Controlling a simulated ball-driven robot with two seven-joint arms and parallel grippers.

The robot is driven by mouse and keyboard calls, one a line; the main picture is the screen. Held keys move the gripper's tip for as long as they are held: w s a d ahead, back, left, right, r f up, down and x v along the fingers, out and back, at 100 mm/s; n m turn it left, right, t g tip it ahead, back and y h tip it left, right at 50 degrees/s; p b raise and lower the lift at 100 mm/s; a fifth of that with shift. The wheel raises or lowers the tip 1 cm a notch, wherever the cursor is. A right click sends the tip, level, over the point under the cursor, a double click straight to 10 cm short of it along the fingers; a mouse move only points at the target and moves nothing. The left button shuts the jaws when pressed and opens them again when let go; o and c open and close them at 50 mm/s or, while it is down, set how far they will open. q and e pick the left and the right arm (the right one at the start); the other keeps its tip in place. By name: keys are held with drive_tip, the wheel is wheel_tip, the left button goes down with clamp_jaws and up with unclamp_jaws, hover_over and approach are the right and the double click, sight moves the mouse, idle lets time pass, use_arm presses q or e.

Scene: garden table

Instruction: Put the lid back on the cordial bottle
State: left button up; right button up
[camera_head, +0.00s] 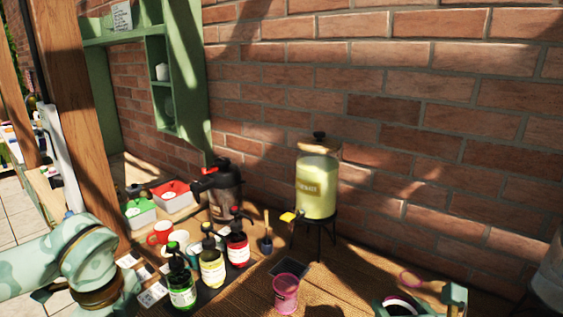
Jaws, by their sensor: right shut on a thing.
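Pump-top bottles stand in a group left of centre: a green one (180,284), a pale yellow one (212,262) and a red one (237,245). I cannot tell which is the cordial bottle; no bottle is clearly seen without a top. My right gripper (424,304) is at the bottom right edge, partly cut off, well right of these bottles. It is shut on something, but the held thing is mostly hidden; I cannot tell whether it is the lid. My left arm comes in from the left, and its gripper is out of frame.
A glass drink dispenser (318,190) with a wooden lid stands on a black stand. A pink cup (286,293) is front centre. A dark jug (224,195), red mug (160,233) and trays (172,196) stand behind the bottles. A brick wall (400,120) closes the back.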

use_arm(q)
drive_tip(key=shift+r, duration=0.1)
use_arm(e)
drive_tip(key=shift+r, duration=0.1)
idle(0.3)
drive_tip(key=s+a+f+n+g+y, duration=0.1)
drive_tip(key=a+n+y, duration=0.3)
drive_tip(key=a, duration=0.3)
drive_tip(key=a+f+n+g+y, duration=0.1)
drive_tip(key=a+n+y, duration=0.3)
drive_tip(key=a, duration=0.4)
drive_tip(key=shift+s+g+y, duration=0.4)
drive_tip(key=shift+g, duration=0.1)
